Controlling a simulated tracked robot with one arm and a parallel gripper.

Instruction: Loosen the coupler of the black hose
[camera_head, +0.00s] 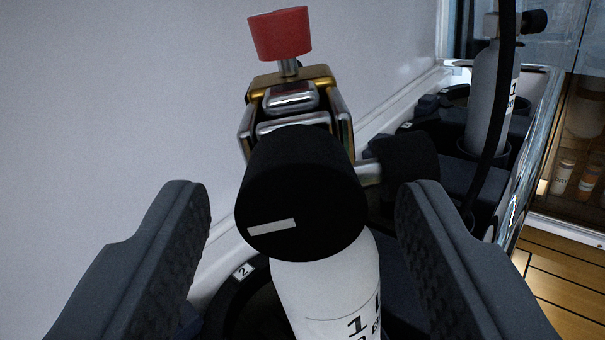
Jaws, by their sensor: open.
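The black hose (497,110) hangs down at the right, in front of a distant grey cylinder. Its lower end goes out of sight near the dark rack. A metal and gold yoke fitting (292,95) with a red knob (280,34) sits behind a large black knob (300,190) with a white mark. I cannot tell whether this fitting is the hose's coupler. The black knob tops a white cylinder (325,295) marked "1". My gripper (305,192) is open, its fingers left and right of the black knob in the picture, with visible gaps on both sides.
A smaller black knob (408,165) on a metal stem sticks out right, behind my right finger. The far grey cylinder (488,95) stands in the dark rack. A pale wall (120,90) fills the left. A chrome rail (535,140) borders the right, with wooden floor beyond.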

